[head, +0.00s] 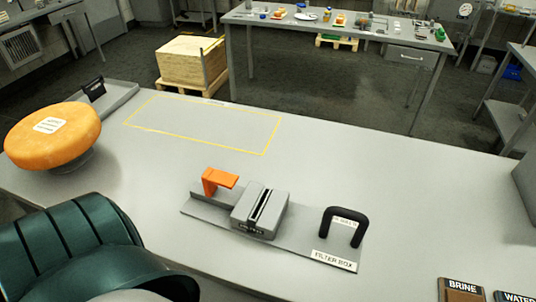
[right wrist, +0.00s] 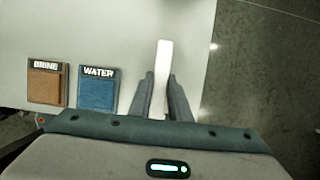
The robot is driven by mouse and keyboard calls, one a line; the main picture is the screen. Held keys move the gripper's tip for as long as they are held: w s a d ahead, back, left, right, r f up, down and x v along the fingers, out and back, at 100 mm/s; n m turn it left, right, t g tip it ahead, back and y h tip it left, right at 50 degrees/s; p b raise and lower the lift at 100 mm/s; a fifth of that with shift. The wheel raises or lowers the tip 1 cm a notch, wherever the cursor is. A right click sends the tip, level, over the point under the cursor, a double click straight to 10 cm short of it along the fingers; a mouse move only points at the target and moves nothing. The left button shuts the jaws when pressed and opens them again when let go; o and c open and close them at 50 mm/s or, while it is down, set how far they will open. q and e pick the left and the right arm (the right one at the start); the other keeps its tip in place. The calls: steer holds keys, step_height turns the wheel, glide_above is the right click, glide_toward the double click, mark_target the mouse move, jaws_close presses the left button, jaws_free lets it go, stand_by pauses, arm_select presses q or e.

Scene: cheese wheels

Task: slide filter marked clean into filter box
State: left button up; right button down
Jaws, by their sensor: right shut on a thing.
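The filter box (head: 261,208) is a grey block with a dark open slot along its top, on a grey base plate (head: 310,244) labelled FILTER BOX. An orange bracket (head: 218,181) stands at the plate's left end, and a black arch-shaped handle (head: 343,222) with a small white label stands at its right end. My right gripper (right wrist: 163,76) is shut on a narrow white piece (right wrist: 163,55) that sticks out beyond the fingers, seen edge-on; no clean marking is readable on it. My left gripper is out of view.
Brown BRINE (right wrist: 47,82) and blue WATER (right wrist: 97,87) pads lie near the table's right edge, left of my right gripper. An orange cheese wheel (head: 50,148) sits on a stand at left. A yellow-outlined area (head: 205,145) is empty.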

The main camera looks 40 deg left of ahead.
steer(key=shift+r+p, duration=0.4)
steer(key=shift+r, duration=0.35)
steer(key=shift+r+p, duration=0.7)
steer(key=shift+r, duration=0.75)
steer(key=shift+s+f, duration=0.1)
